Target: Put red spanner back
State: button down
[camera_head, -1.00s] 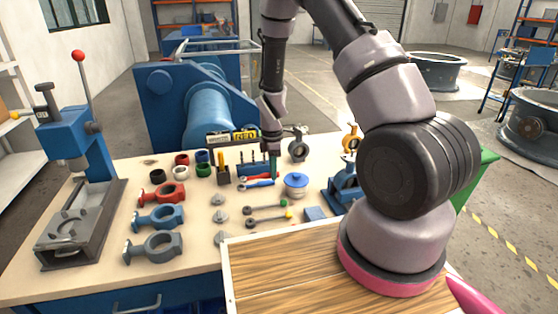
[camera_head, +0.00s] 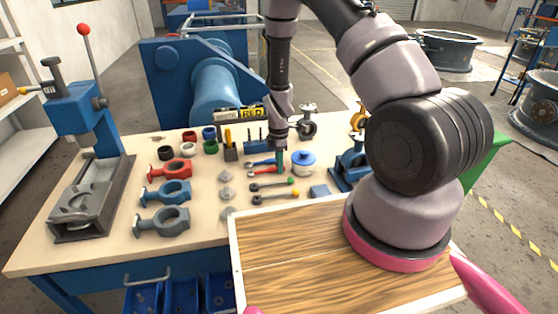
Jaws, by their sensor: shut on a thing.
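The red spanner (camera_head: 264,170) is low over the middle of the workbench, just in front of a blue spanner (camera_head: 262,162). My gripper (camera_head: 279,164), with teal fingers, points down and is shut on the right part of the red spanner. The fingers hide part of the spanner. I cannot tell whether it touches the bench top. In front of it are two dark tools, one with a green end (camera_head: 272,184) and one with a yellow end (camera_head: 275,197).
Red, blue and grey valve bodies (camera_head: 168,193) and a press (camera_head: 85,150) are at left.

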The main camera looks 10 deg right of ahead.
jog(key=shift+f, duration=0.15)
jog(key=c, duration=0.7)
grip_release()
jog(key=shift+o, duration=0.2)
jog(key=shift+r, duration=3.55)
